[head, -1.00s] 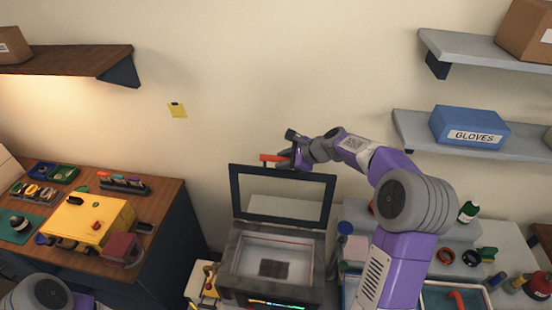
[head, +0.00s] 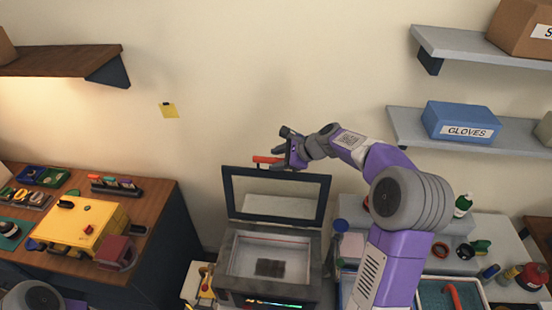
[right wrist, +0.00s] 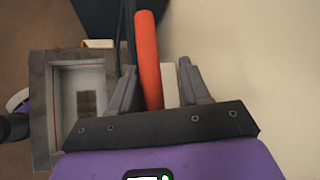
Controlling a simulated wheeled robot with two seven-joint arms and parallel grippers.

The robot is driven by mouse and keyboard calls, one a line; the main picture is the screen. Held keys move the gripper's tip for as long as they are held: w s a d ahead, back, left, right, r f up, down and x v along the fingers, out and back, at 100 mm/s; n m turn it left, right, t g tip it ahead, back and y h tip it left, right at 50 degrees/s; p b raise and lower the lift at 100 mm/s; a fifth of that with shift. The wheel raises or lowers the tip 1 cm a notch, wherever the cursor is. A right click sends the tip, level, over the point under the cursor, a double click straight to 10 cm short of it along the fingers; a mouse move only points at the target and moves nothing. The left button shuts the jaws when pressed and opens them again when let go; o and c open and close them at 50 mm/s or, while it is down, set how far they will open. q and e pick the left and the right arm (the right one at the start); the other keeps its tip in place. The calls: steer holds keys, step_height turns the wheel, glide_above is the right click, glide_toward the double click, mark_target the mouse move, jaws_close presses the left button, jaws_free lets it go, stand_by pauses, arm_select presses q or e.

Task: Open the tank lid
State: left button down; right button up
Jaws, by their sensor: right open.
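The tank (head: 230,272) is a grey box with a pale inside and a dark square patch on its floor. Its dark-framed lid (head: 228,195) stands upright, hinged at the tank's back edge. An orange-red handle (head: 264,160) is at the lid's top edge. My right gripper (head: 283,163) is at the handle. In the right wrist view, the open fingers (right wrist: 156,88) stand on either side of the orange handle (right wrist: 148,60), with gaps between. The tank also shows there at the left (right wrist: 40,110). My left gripper is not in view.
A wooden bench (head: 158,200) with a yellow box (head: 85,222) stands at the left. A pale table with bottles (head: 462,205) and a tray (head: 452,300) lies at the right. Grey shelves (head: 450,138) hang on the wall, one with a blue gloves box (head: 462,120).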

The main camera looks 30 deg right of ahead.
steer(key=v, duration=0.7)
steer(key=shift+s+d+f, duration=0.15)
steer(key=shift+d+f, duration=0.05)
steer(key=shift+d, duration=0.1)
steer(key=shift+w+a+r, duration=0.15)
steer(key=shift+w, duration=0.1)
steer(key=shift+s+r, duration=0.1)
steer(key=shift+s, duration=0.1)
steer(key=shift+w, duration=0.15)
